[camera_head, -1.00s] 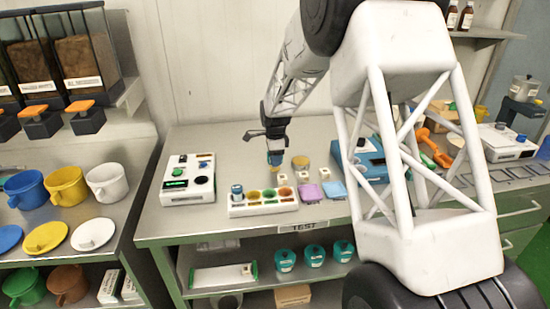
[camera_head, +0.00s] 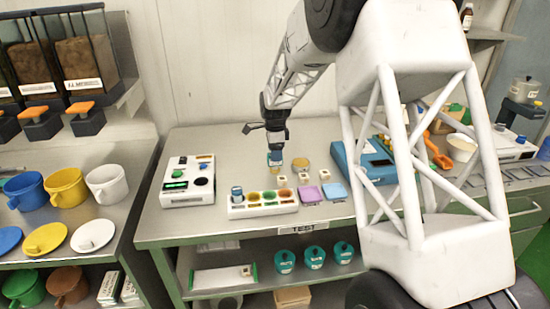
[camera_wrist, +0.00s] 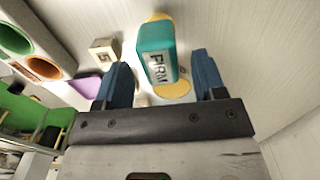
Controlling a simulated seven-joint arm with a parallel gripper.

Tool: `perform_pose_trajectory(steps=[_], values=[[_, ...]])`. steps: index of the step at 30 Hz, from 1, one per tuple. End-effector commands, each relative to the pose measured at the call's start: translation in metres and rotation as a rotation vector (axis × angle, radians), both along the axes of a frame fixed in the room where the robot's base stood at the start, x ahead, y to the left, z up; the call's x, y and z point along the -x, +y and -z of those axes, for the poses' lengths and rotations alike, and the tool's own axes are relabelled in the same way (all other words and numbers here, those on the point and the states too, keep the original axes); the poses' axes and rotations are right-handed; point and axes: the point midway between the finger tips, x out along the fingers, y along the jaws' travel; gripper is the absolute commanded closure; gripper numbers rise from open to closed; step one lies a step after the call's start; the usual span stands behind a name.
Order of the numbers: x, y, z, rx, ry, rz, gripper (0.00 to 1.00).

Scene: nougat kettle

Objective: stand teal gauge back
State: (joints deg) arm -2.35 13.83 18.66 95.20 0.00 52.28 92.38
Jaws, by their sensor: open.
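The teal gauge (camera_wrist: 155,52) has a label reading FIRM and yellow at its end. In the wrist view it lies between the two blue fingers of my gripper (camera_wrist: 161,62), with a gap on either side. In the head view the teal gauge (camera_head: 275,157) is small and directly under my gripper (camera_head: 276,147), over the steel bench; I cannot tell whether it is upright or tilted. My gripper is open.
A yellow disc (camera_head: 301,163) lies right of the gauge. Purple (camera_head: 310,194) and light-blue (camera_head: 335,191) pads sit right of the rack. A white device (camera_head: 188,181) is left, and a blue device (camera_head: 365,163) right. Bare bench lies behind the gauge.

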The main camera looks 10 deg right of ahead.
Motion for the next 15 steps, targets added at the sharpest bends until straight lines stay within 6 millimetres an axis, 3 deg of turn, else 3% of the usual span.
perform_pose_trajectory(steps=[9,15], values=[[0.0,0.0,-0.053,0.0,-0.001,0.0,0.36],[0.0,0.0,-0.076,0.0,0.0,0.0,0.36]])
